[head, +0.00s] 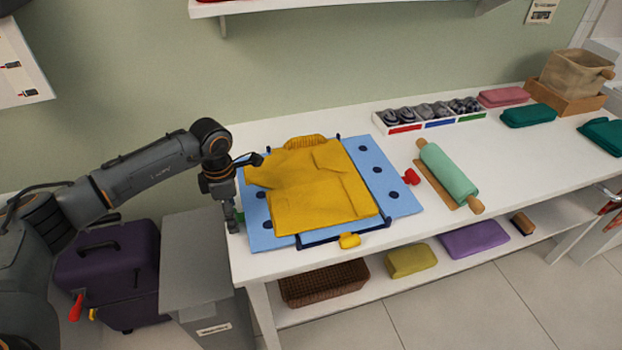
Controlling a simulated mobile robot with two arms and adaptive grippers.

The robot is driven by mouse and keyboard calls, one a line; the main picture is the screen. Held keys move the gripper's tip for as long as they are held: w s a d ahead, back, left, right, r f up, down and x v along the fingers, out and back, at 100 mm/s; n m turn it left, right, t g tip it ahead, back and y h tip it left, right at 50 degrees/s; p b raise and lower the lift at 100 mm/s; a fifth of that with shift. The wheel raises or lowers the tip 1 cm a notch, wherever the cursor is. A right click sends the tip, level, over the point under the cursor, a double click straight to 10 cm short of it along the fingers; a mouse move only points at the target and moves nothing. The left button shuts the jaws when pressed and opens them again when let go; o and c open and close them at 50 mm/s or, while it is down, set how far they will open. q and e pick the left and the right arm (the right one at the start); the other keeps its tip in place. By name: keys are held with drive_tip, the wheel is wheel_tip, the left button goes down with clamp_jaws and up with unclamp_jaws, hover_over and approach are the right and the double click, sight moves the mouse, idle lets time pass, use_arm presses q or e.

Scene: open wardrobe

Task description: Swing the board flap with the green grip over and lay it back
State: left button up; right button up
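A blue folding board (400,200) with dark round holes lies on the white table. A yellow garment (315,190) lies spread over its middle. The green grip (240,216) shows as a small patch at the board's left edge, mostly hidden by my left gripper. My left gripper (233,222) points down right beside the green grip at the table's left end. I cannot tell whether its fingers are closed on the grip. The left flap lies flat. A red grip (411,177) is on the right side and a yellow grip (349,240) at the front. My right gripper is out of view.
A green roll on a wooden board (448,175) lies right of the folding board. A divided tray (430,115) and folded cloths (528,115) stand along the back. A shelf below holds a brown basket (325,283). A purple case (107,262) stands left of the table.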

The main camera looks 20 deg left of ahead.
use_arm(q)
drive_tip(key=shift+f+b, duration=0.4)
drive_tip(key=shift+f, duration=0.15)
drive_tip(key=c, duration=0.8)
